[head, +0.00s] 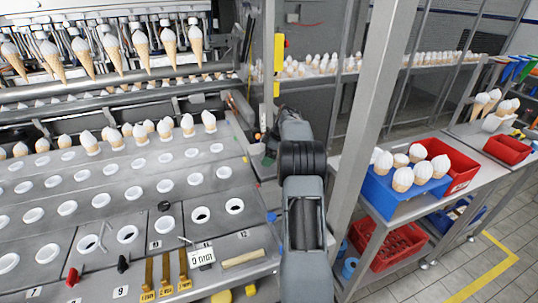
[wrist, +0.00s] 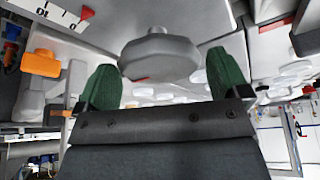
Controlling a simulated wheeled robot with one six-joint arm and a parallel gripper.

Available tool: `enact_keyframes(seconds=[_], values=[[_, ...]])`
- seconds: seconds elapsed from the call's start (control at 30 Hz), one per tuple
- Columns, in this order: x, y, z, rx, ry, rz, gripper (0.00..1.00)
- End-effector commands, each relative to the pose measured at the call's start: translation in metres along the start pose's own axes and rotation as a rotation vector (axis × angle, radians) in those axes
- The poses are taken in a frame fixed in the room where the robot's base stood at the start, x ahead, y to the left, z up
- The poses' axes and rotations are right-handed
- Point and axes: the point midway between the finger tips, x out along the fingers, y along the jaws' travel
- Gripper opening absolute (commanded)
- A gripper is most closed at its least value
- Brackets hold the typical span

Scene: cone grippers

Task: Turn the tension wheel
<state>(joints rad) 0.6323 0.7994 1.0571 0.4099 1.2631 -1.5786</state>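A grey, many-sided knob, which looks like the tension wheel (wrist: 160,55), sits in the upper middle of the wrist view. My gripper (wrist: 166,78) has two dark green fingertips, one on each side of the wheel and wide apart. A gap shows between each fingertip and the wheel, so the gripper is open and holds nothing. In the head view my gripper (head: 270,152) is at the right end of the cone machine, mostly hidden by my wrist. I cannot make out the wheel in the head view.
In the wrist view an orange knob (wrist: 40,63) and a white scale with a red pointer (wrist: 86,12) are at the left. In the head view a steel post (head: 375,110) stands close right of my arm. The machine's holed plate (head: 130,190) lies left.

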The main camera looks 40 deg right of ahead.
Motion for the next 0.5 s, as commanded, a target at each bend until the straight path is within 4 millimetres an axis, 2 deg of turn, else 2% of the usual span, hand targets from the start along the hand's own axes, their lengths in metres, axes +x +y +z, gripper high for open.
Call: enact_keyframes(seconds=[0.33,0.5], values=[[-0.003,0.0,0.0,0.001,0.0,0.001,1.0],[-0.024,0.001,0.0,0.001,0.001,0.004,1.0]])
